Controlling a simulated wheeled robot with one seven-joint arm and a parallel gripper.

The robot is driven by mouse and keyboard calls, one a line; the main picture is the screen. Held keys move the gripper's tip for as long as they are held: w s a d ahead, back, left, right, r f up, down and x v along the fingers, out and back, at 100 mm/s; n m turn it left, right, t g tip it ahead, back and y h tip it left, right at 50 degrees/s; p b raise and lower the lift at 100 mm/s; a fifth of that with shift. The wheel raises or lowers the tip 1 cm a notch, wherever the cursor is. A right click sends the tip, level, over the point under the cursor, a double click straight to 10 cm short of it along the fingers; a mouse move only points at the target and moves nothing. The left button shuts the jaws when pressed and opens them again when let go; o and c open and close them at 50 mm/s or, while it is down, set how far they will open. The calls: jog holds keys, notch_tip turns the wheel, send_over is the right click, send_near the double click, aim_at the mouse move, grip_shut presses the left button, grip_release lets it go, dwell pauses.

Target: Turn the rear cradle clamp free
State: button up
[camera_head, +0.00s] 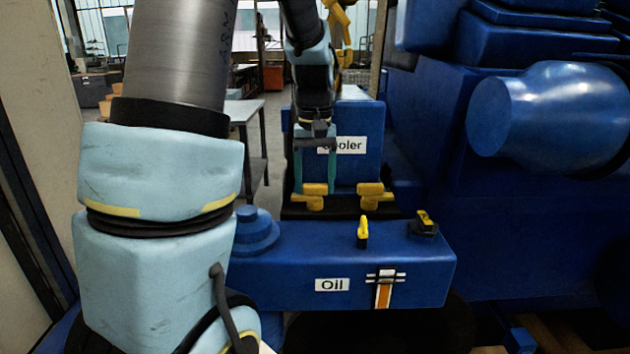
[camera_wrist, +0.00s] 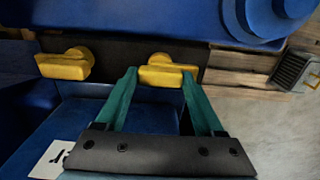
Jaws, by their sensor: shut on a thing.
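Two yellow T-shaped clamps sit at the foot of the blue cooler (camera_head: 360,172), on a dark strip. My gripper (camera_head: 315,184) reaches down in front of the cooler and is shut on the left clamp (camera_head: 313,201) in the head view. In the wrist view the green fingers of my gripper (camera_wrist: 160,72) stand on either side of this clamp's bar (camera_wrist: 164,75). The other clamp (camera_head: 374,195) is free, to the right in the head view; it shows at the left in the wrist view (camera_wrist: 66,65). No label marks either clamp as rear.
A blue oil tank (camera_head: 290,288) with a round cap (camera_head: 252,228) lies in front of the clamps. A small yellow valve (camera_head: 362,232) stands on its top. The large blue engine (camera_head: 550,220) fills the right side. A table (camera_head: 243,112) stands behind at left.

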aim_at(315, 185)
jog(key=o, duration=1.4)
notch_tip(315, 185, up, 11)
jog(key=shift+f+b, duration=0.1)
jog(key=shift+b, duration=0.65)
